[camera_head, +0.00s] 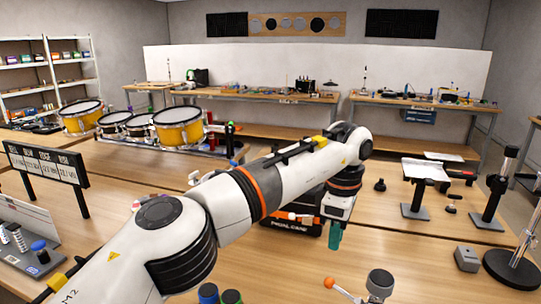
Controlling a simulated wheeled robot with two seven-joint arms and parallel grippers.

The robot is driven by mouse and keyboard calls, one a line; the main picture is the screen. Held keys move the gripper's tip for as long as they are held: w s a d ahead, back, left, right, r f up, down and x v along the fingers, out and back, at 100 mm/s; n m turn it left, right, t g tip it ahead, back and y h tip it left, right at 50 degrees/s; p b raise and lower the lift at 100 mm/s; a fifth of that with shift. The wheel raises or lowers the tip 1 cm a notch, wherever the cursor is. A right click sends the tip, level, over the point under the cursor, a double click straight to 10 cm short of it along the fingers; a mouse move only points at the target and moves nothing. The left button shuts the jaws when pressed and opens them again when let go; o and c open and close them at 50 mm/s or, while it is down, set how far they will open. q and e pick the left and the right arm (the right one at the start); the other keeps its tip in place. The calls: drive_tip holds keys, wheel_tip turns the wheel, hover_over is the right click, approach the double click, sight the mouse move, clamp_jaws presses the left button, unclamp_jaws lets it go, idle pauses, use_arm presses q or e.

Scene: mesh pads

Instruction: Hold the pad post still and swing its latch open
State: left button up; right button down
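At the bottom of the head view, right of centre, a grey post top (380,281) stands at the near edge of the table. A thin pale lever with an orange ball end (328,283) reaches from it to the left; this looks like the pad post and its latch. The lower part of the post is cut off by the frame. My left gripper (335,237) points down with teal fingertips, above and beyond the orange ball, apart from the post. Whether its fingers are open cannot be told from this side. My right gripper is out of view.
Yellow drums (179,127) stand at the back left. A black case (291,222) sits behind my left wrist. Blue-capped (208,293) and green-capped (231,297) containers are at the bottom. A grey box (467,258) and a round-based stand (511,270) are at the right.

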use_arm(q)
drive_tip(key=shift+a+f+n, duration=0.15)
drive_tip(key=shift+f+n, duration=0.35)
drive_tip(key=shift+n, duration=0.1)
drive_tip(key=shift+c, duration=0.9)
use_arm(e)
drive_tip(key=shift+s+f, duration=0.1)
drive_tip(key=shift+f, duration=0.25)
use_arm(q)
wheel_tip(320, 180, down, 11)
drive_tip(key=s+a+n, duration=0.1)
drive_tip(key=a+n, duration=0.1)
drive_tip(key=n, duration=0.9)
drive_tip(key=shift+s+n, duration=0.3)
drive_tip(key=shift+s, duration=0.1)
drive_tip(key=shift+a, duration=0.1)
clamp_jaws()
